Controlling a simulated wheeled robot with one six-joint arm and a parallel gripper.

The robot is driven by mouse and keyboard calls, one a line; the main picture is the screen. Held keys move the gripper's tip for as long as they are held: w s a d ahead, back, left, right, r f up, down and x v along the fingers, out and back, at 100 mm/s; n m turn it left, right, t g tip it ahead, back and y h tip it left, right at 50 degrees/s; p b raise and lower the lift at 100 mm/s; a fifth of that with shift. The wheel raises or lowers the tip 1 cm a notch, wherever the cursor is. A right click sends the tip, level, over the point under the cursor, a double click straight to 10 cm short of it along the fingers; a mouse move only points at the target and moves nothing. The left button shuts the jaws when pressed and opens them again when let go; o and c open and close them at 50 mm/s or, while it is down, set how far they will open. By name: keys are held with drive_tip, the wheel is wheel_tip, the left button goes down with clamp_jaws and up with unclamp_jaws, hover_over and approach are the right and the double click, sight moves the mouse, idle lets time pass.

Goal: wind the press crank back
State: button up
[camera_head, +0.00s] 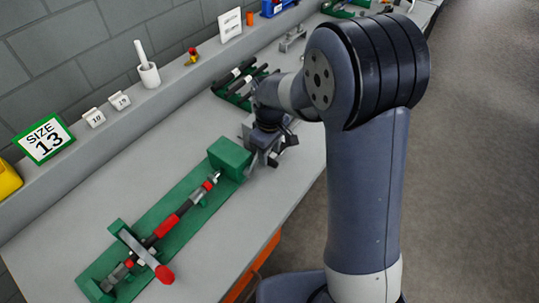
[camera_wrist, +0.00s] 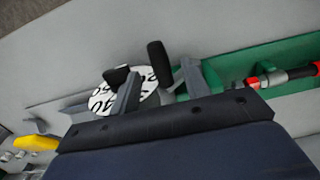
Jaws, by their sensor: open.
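The press is a long green bed (camera_head: 165,228) with a green end block (camera_head: 230,158); the block also shows in the wrist view (camera_wrist: 211,76). A red and grey tool (camera_head: 172,222) lies along the bed. A white numbered dial (camera_wrist: 150,88) shows in the wrist view, partly behind my fingers. A black cylindrical handle (camera_wrist: 157,62), apparently the crank's grip, stands up between my fingertips. My gripper (camera_head: 265,152) is by the right end of the block. It is open in the wrist view (camera_wrist: 160,86), and I cannot tell whether a finger touches the handle. The crank arm is hidden.
A lever with a red knob (camera_head: 165,274) stands at the bed's near end. A green rack of dark tools (camera_head: 240,84) lies beyond my gripper. A "SIZE 13" sign (camera_head: 43,139) and small number tags (camera_head: 94,117) stand on the back ledge. The bench is bare in front of the bed.

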drive_tip(key=shift+f, duration=1.5)
drive_tip(key=shift+c, duration=0.3)
clamp_jaws()
